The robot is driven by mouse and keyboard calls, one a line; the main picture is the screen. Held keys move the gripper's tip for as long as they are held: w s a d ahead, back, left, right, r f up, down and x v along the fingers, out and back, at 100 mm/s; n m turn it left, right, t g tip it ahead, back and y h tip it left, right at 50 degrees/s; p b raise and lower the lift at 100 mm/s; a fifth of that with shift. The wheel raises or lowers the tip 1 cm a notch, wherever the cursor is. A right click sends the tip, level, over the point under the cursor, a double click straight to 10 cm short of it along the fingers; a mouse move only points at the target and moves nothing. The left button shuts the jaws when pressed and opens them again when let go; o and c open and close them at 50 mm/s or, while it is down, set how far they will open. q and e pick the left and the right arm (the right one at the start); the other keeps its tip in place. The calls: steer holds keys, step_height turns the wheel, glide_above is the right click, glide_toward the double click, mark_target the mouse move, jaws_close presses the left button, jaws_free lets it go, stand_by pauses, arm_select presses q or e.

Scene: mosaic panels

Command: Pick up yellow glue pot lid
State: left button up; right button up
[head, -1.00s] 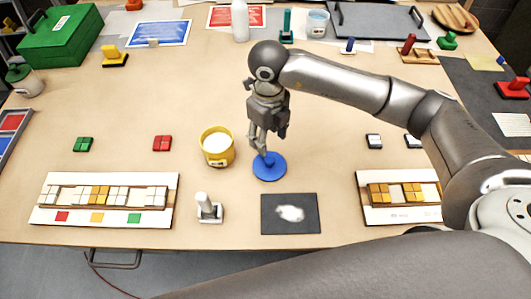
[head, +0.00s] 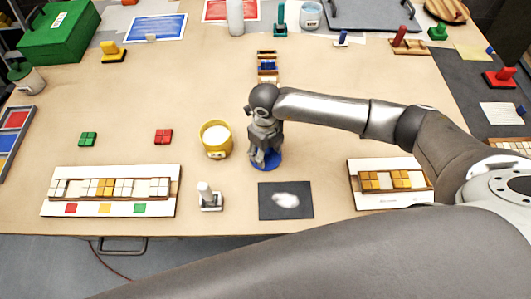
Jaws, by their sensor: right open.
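A yellow glue pot (head: 216,140) with white contents and a small label on its front stands open on the table near the middle. A flat round blue lid (head: 277,163) lies just to its right, apart from it. My right gripper (head: 264,160) points down directly over the blue lid. Its fingers are open around the middle of the lid and hide the knob and most of the disc. I cannot tell whether the fingers touch it. My left gripper is not in view.
Mosaic panels stand at left (head: 110,208) and right (head: 391,201). Red tiles (head: 163,136) lie left of the pot. The table left of the pot is mostly clear.

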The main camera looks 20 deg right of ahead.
steer(key=c, duration=1)
steer(key=shift+r, duration=0.15)
